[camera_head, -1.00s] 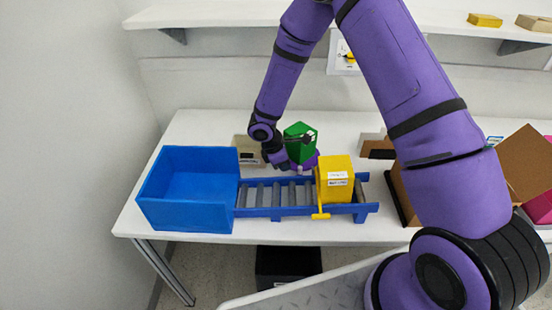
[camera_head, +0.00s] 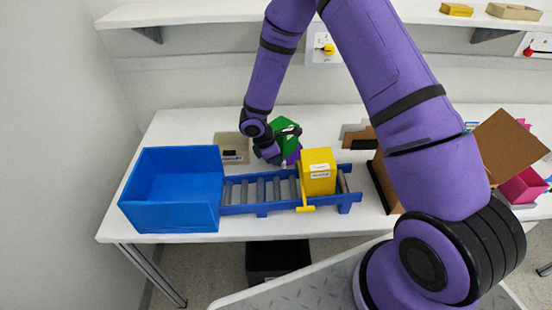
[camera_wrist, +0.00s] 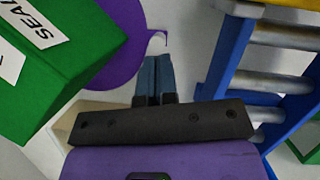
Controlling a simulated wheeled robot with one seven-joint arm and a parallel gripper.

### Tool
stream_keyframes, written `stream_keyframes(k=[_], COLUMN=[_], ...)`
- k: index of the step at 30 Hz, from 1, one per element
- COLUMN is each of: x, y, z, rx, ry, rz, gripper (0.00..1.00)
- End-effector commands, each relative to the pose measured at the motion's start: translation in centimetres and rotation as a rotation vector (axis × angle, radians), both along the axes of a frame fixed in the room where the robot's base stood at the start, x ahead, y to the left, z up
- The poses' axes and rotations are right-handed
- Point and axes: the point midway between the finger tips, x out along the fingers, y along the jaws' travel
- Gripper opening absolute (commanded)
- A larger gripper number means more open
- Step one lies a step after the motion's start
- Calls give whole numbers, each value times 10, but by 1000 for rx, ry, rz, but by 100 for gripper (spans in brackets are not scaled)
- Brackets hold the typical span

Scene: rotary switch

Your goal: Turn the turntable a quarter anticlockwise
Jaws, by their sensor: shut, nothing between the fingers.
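The turntable is a purple disc (camera_wrist: 118,48), seen in part in the wrist view; a sliver shows in the head view (camera_head: 294,157). A green box (camera_wrist: 55,75) with white labels stands on or over it; it also shows in the head view (camera_head: 285,136). A small white peg (camera_wrist: 157,42) is at the disc's right edge. My gripper (camera_wrist: 156,62) is shut and empty, with its fingertips at the peg; I cannot tell whether they touch. In the head view my gripper (camera_head: 282,162) is low beside the green box, partly hidden by my wrist.
A blue roller conveyor (camera_head: 262,208) runs in front, with a yellow box (camera_head: 318,180) on it and a blue bin (camera_head: 170,215) at its left end. A beige box (camera_head: 232,148) stands left of my gripper. Cardboard (camera_head: 510,145) is at the right. A shelf (camera_head: 215,14) hangs above.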

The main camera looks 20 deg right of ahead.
Motion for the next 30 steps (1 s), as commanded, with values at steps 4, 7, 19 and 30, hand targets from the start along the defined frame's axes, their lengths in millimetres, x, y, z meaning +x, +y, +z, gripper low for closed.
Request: stream_keyframes(k=[4, 7, 19, 30], x=[0, 0, -3, -8], y=[0, -1, -4, -19], z=[0, 0, 0, 0], rx=[-1, -2, -2, -2], ry=[0, 0, 2, 2], rz=[14, 25, 115, 293], gripper=[0, 0, 0, 0])
